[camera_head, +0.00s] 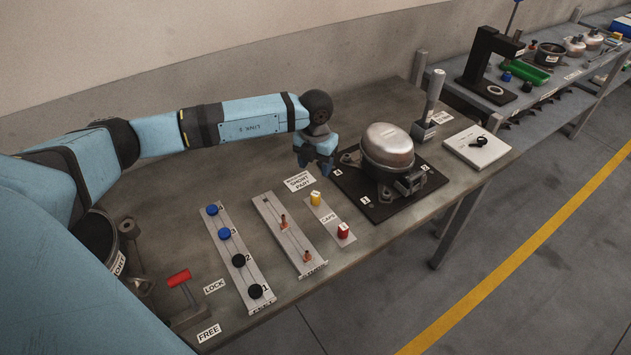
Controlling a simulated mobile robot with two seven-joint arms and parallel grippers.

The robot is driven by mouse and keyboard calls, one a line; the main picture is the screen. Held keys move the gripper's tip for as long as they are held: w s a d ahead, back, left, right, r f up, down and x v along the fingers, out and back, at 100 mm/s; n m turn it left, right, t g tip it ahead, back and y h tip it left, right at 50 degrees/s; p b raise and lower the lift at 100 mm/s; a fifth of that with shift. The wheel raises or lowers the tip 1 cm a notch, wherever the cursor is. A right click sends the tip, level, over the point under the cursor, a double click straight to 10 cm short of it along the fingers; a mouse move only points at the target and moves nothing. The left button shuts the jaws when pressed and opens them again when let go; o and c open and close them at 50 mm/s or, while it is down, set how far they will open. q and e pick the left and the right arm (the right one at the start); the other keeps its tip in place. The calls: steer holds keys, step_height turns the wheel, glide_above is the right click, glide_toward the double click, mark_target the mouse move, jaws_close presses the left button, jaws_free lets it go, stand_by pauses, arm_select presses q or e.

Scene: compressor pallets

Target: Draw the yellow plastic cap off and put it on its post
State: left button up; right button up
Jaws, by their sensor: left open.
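A small yellow cap (315,198) stands at the far end of a light strip labelled CAPS (329,216). A red cap (343,230) stands at its near end. Whether a post is under either cap is hidden. A silver, domed compressor (387,146) sits on a black plate (352,190) to the right of the strip. My left gripper (315,168) is open and points down, left of the compressor and beyond the yellow cap in the picture. Nothing shows between its fingers. My right gripper is out of view.
Left of the caps are a rail with orange pieces (283,222) and a strip with blue and black knobs (238,260). A red-handled lever (179,278) stands near the front left. An upright grey tool (431,105) stands behind the compressor. A white board (477,147) lies at right.

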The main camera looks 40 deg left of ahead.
arm_select(q)
steer(key=shift+r, duration=1.75)
